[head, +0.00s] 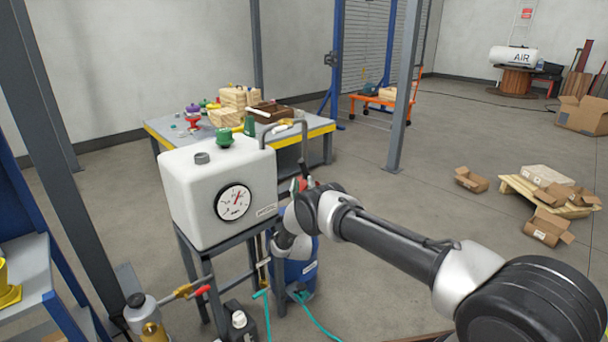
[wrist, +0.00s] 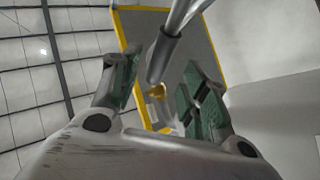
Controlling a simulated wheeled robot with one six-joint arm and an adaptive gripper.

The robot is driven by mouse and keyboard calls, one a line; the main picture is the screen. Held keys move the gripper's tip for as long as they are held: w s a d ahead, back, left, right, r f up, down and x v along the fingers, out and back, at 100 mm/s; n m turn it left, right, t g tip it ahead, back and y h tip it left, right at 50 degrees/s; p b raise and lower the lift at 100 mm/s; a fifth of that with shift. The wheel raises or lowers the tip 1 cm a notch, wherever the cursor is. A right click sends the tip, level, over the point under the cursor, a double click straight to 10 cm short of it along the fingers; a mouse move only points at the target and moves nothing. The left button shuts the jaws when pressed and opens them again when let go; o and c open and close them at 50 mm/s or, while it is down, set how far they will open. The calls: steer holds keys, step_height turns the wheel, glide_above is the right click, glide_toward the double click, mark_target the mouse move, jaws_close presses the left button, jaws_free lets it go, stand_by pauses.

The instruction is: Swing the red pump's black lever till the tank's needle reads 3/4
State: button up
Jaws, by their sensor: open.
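The white tank (head: 218,180) stands on a dark frame, with a round gauge (head: 233,203) on its front. The gauge's red needle points up and slightly right; its marks are too small to read. A bit of the red pump (head: 298,185) shows behind my arm, which hides most of it. A dark upright lever (head: 304,166) rises there. In the wrist view, my gripper (wrist: 160,82) is open, its green-padded fingers apart. A dark-ended grey rod, apparently the lever (wrist: 160,58), lies between them, with gaps visible on both sides. The head view hides my fingers.
A yellow-edged workbench (head: 318,133) with wooden blocks and coloured valve parts stands behind the tank. A blue drum (head: 300,272) and teal hoses are below my arm. Cardboard boxes (head: 548,226) and a pallet lie right; the floor between is clear.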

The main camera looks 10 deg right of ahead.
steer(key=v, duration=0.5)
steer(key=shift+s+f, duration=0.15)
stand_by(0.7)
